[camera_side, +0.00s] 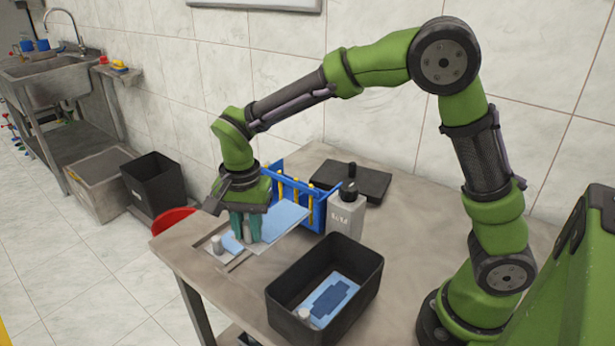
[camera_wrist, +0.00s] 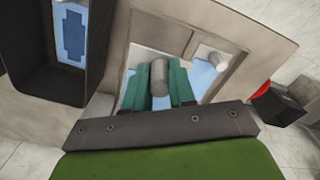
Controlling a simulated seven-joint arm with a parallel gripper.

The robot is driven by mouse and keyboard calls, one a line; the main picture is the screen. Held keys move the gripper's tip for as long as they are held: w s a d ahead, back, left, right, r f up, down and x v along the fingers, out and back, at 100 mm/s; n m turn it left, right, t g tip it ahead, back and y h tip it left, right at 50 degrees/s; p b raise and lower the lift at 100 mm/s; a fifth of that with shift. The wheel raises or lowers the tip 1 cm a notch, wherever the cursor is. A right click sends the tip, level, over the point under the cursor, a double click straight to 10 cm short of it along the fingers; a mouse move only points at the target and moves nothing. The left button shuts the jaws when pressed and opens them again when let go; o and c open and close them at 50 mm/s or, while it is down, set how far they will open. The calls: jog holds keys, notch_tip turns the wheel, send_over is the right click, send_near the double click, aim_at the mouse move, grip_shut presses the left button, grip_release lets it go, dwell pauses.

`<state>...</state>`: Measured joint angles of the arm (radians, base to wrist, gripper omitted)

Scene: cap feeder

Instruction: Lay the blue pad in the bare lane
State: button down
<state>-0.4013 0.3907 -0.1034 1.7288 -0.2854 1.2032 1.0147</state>
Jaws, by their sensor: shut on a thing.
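My gripper (camera_wrist: 158,88) has teal fingers closed on an upright grey cylindrical knob (camera_wrist: 158,72). Light blue surface shows between and beside the fingers, appearing to be the pad (camera_wrist: 125,83) under the knob; the fingers hide most of it. In the side view my gripper (camera_side: 246,226) is low over the left end of the table, at a pale framed fixture (camera_side: 238,262). One lane of the fixture holds a light blue pad (camera_wrist: 204,76) with its own grey knob (camera_wrist: 218,60). Whether the held pad touches the fixture is unclear.
A black bin (camera_side: 358,270) holds light blue material with a darker blue shape (camera_side: 331,297). A red bucket (camera_side: 172,220) is beyond the table edge.

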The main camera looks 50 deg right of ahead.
jog(key=shift+f, duration=5.25)
jog(key=shift+c, duration=2.3)
grip_release()
jog(key=shift+r, duration=5.05)
